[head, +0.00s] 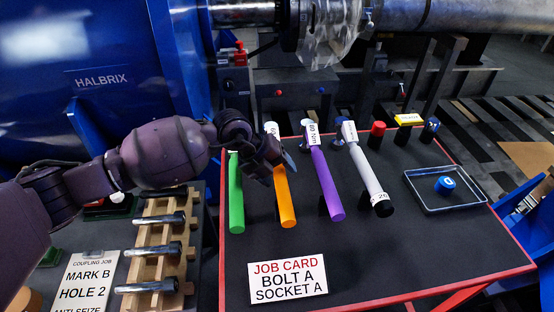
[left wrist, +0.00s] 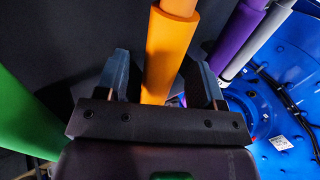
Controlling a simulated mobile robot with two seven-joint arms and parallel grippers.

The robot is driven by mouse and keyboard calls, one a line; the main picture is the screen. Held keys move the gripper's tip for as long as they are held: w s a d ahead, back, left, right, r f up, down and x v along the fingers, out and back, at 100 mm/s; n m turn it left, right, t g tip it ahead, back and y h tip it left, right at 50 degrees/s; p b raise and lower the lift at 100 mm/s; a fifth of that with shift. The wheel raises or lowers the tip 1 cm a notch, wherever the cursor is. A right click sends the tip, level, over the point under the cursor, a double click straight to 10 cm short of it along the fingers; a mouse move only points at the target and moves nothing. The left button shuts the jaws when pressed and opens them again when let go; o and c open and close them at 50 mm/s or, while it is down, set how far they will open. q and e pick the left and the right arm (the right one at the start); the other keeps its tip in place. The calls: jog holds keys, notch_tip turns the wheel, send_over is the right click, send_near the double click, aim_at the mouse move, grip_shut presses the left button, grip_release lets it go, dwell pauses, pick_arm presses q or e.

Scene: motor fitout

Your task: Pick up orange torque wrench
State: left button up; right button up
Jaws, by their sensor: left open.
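The orange torque wrench (head: 286,205) lies in a row of wrenches on the dark table, its handle toward me. My left gripper (head: 274,158) is over the upper part of it and hides that part. In the left wrist view the orange handle (left wrist: 168,50) runs between the two fingers of the open left gripper (left wrist: 160,78), with a gap visible on each side. I cannot tell the exact height of the fingers over it. My right gripper is not in view.
A green wrench (head: 236,200) lies close on the left, a purple one (head: 326,185) on the right, then a grey one (head: 368,172). A tray (head: 445,205) with a blue socket (head: 445,185) is at the right. A wooden bolt rack (head: 160,240) is at the left.

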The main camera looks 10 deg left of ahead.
pick_arm(q)
jog(key=shift+w+d+f, duration=0.1)
jog(key=shift+d+f, duration=0.25)
jog(key=shift+f, duration=0.25)
jog(key=shift+r, duration=0.1)
grip_shut()
jog(key=shift+r, duration=0.1)
